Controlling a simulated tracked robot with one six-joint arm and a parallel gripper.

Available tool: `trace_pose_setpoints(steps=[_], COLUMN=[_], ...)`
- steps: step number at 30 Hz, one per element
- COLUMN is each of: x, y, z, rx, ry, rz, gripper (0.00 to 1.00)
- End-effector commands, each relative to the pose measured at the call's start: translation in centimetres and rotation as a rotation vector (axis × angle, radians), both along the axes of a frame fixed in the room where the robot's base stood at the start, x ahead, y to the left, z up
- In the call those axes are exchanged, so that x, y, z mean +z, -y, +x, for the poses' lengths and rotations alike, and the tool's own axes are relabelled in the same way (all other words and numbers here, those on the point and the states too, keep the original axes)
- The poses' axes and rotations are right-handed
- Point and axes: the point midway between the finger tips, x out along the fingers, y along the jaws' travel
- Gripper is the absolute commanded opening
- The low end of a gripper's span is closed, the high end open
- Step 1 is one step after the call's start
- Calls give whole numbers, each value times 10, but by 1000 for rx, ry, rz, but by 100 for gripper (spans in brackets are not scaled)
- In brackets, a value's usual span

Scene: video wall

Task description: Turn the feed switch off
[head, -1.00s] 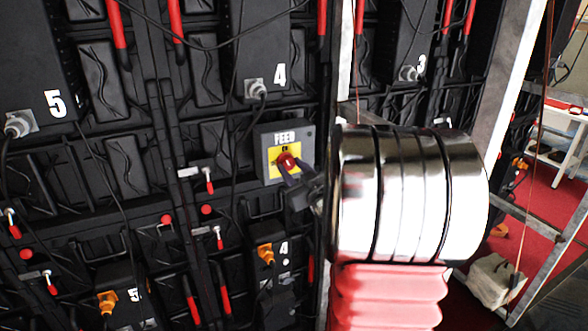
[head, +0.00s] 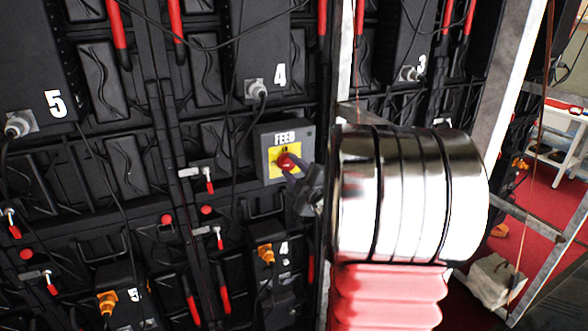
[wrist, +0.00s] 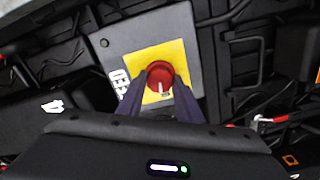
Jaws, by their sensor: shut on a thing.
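The feed switch is a grey box (head: 304,136) with a yellow plate (head: 272,169) and a red rotary knob (head: 286,162), under the word FEED. In the wrist view the red knob (wrist: 160,75) sits between my two dark fingers, with a short pale mark at its lower edge. My gripper (head: 292,170) reaches it from the right and is shut on the knob. The fingers cover part of the yellow plate (wrist: 172,50). The small lettering above the knob is too blurred to read surely.
Black panel backs with red handles (head: 224,300) and hanging cables surround the switch. A black unit marked 4 (head: 265,45) is above it, and an orange connector (head: 265,255) below. A metal upright (head: 346,60) stands right of it, beside my arm.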

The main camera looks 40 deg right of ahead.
Motion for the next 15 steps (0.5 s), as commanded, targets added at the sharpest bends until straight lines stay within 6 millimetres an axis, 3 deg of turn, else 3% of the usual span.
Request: trace_pose_setpoints(steps=[15], x=[-5], y=[-1], z=[-1], rx=[0], ry=[-60], rz=[-168], gripper=[10])
